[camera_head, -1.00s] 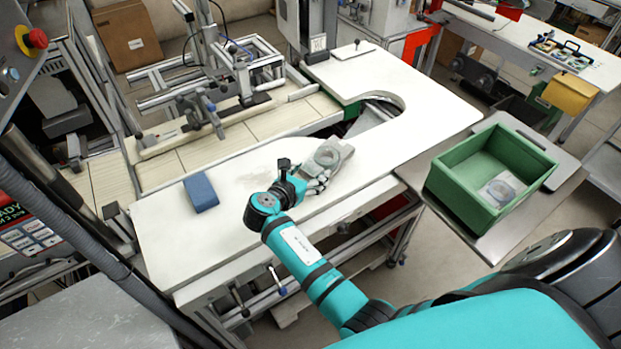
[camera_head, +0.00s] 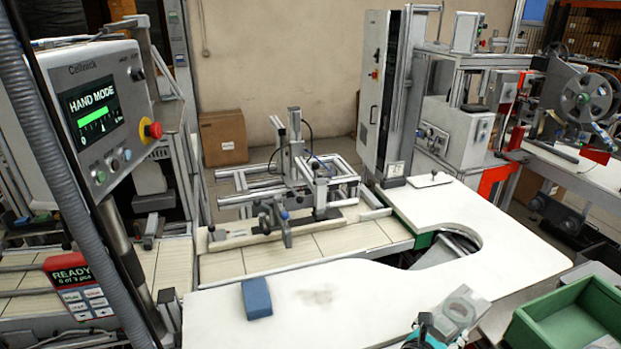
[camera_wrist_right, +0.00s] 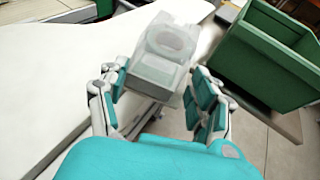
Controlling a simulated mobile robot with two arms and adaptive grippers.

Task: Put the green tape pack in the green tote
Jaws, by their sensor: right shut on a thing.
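My right gripper (camera_wrist_right: 158,84) is shut on a clear, greyish tape pack (camera_wrist_right: 165,48) with a round ring shape inside. In the head view the pack (camera_head: 463,310) is at the bottom, by the front right part of the white table, and only the top of the right gripper (camera_head: 432,330) shows. The green tote (camera_head: 537,334) stands to the right of the pack, cut off by the frame edge. Its wall also shows at upper right in the wrist view (camera_wrist_right: 262,62), apart from the pack. My left gripper is out of view.
A blue block (camera_head: 257,298) lies on the white table (camera_head: 350,300). A metal fixture (camera_head: 290,190) stands behind it. A control panel (camera_head: 105,110) is at the left. Something pale shows inside the tote (camera_head: 604,342). The table middle is clear.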

